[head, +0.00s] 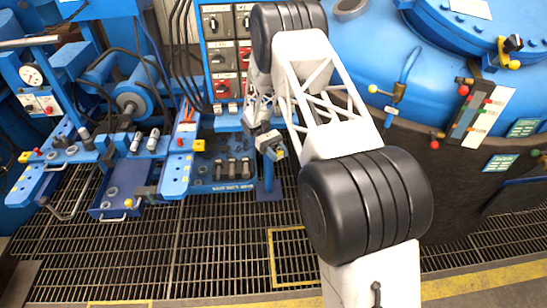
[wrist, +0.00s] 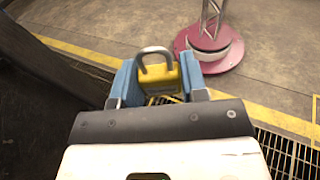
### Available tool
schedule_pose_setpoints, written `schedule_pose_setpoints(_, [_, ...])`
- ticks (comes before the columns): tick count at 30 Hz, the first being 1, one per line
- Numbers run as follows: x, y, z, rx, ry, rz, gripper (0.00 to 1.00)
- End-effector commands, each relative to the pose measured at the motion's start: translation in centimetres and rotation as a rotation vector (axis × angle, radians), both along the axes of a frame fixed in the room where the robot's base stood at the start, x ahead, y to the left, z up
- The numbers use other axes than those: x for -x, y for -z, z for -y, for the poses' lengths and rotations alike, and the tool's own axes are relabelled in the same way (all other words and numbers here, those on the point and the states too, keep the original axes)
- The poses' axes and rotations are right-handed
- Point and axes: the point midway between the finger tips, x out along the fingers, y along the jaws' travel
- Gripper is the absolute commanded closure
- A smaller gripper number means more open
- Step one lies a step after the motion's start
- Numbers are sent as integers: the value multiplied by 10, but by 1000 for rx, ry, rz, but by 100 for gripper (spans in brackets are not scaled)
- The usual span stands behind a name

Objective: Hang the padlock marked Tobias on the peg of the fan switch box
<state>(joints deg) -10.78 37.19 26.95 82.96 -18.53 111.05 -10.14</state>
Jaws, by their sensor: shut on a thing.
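A yellow padlock (wrist: 161,79) with a grey shackle sits between the two blue fingers of my gripper (wrist: 158,88) in the wrist view. The shackle points up in that picture. No name on the padlock can be read. In the head view my gripper (head: 269,142) is in front of the blue bench, with a bit of yellow (head: 280,153) at its end. Grey switch boxes with red and dark handles (head: 216,52) stand on a panel behind and left of my arm. Their labels are too small to read, so I cannot tell which is the fan's; my arm hides part of the panel.
A blue rack (head: 222,172) with small dark pieces stands just left of my gripper. Blue benches with a gauge (head: 31,75) are further left. A large blue vessel (head: 375,50) is at right. Grating (head: 200,240) covers the floor.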

Motion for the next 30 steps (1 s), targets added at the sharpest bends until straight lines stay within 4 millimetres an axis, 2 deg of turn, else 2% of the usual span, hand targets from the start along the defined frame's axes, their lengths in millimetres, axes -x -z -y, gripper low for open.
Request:
schedule_pose_setpoints(8, [-21, -13, 13, 1, -298, 1, 80])
schedule_pose_setpoints(17, [-52, -33, 22, 0, -635, 1, 80])
schedule_pose_setpoints(25, [-88, -56, 21, 1, -958, 0, 80])
schedule_pose_setpoints(30, [-113, -74, 13, 1, -1169, 1, 80])
